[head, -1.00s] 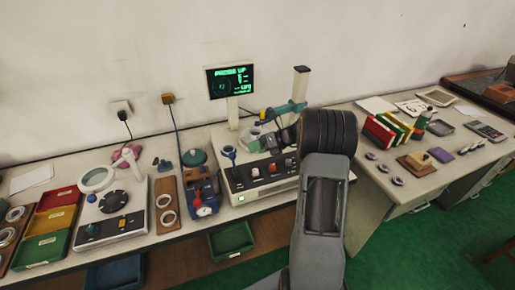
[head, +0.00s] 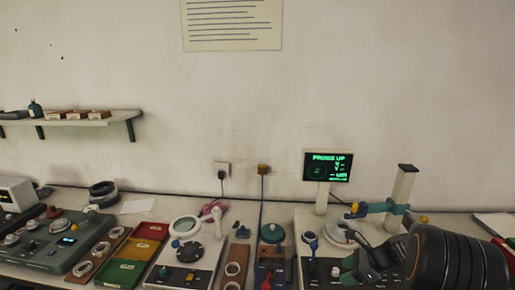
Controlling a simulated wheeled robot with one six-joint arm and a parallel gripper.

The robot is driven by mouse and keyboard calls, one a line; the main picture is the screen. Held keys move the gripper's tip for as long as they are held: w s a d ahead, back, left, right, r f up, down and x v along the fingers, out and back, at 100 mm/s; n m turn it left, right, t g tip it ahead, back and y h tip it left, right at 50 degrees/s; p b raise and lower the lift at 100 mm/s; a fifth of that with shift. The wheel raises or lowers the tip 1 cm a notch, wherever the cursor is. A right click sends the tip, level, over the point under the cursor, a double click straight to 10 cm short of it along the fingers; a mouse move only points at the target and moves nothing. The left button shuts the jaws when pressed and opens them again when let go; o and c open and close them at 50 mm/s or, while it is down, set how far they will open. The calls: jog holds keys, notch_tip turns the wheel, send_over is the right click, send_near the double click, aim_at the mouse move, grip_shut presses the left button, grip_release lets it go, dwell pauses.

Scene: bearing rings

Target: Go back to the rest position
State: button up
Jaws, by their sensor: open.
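My gripper (head: 368,262) is at the lower right of the head view, in front of the measuring machine with the small screen (head: 327,167). Its fingers are dark and reach left from my thick black wrist. They are apart with nothing visible between them. A pale ring (head: 341,233) lies on the machine's round stage, just behind and left of the fingers. I cannot tell whether the fingers touch the machine.
The machine's post (head: 404,188) with its teal arm stands close behind my gripper. Red (head: 150,231), yellow (head: 136,250) and green (head: 119,271) trays and a magnifier station (head: 185,228) are to the left. A shelf (head: 70,124) hangs on the wall. The air above the bench is clear.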

jog(key=s+a+r+n+h, duration=0.4)
jog(key=s+a+r+n, duration=0.2)
jog(key=s+n, duration=0.3)
jog(key=s+a+r+n+t+h, duration=0.1)
jog(key=s+a+r+n+h, duration=0.2)
jog(key=n, duration=1.1)
jog(key=shift+s+a+r+h, duration=0.4)
jog(key=shift+s+a+r, duration=1.35)
jog(key=shift+s+r, duration=1.05)
jog(key=shift+s+f, duration=0.3)
jog(key=shift+c, duration=0.5)
